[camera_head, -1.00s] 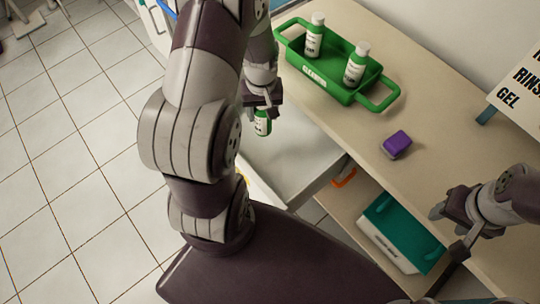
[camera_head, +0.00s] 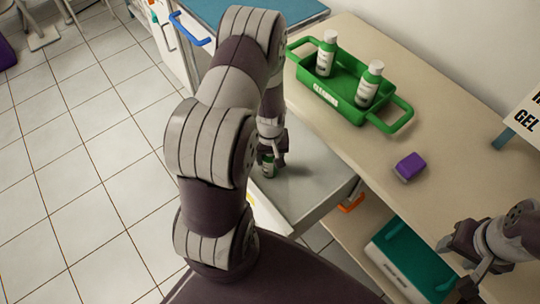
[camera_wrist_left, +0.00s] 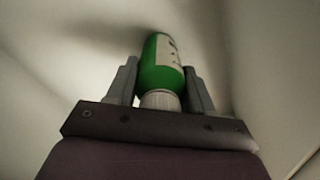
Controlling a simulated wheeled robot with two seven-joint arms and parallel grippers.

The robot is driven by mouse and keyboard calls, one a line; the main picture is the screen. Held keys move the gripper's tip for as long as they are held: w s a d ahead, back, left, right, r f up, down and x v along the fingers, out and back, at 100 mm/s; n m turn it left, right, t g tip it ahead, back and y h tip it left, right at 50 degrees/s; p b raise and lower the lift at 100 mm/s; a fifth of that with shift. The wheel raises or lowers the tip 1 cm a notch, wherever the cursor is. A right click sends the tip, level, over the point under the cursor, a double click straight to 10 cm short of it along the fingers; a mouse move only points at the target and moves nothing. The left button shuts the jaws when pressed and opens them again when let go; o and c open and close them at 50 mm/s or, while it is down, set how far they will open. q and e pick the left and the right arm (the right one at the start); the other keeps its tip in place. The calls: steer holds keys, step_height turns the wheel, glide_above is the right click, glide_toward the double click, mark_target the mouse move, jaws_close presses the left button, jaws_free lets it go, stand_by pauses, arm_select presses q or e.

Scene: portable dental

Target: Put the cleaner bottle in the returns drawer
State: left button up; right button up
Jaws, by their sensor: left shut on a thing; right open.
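The cleaner bottle (camera_head: 268,168) is green and white and is partly hidden by my left arm and gripper. My left gripper (camera_head: 271,154) is shut on it, low within or just above the open pale drawer (camera_head: 310,186). In the left wrist view the bottle (camera_wrist_left: 162,66) sits between the two fingers (camera_wrist_left: 160,84), its white cap toward the palm. I cannot tell whether the bottle touches the drawer floor. My right gripper (camera_head: 464,262) is open and empty at the right, by the counter's front edge.
A green caddy (camera_head: 330,96) with two similar bottles (camera_head: 326,54) (camera_head: 370,84) stands on the counter (camera_head: 440,150). A purple block (camera_head: 411,166) and a sign (camera_head: 527,118) are to its right. A teal-topped box (camera_head: 412,260) sits on the lower shelf. The drawer's right part is clear.

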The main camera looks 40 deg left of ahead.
arm_select(q)
steer(key=o, duration=1.2)
steer(key=shift+c, duration=0.2)
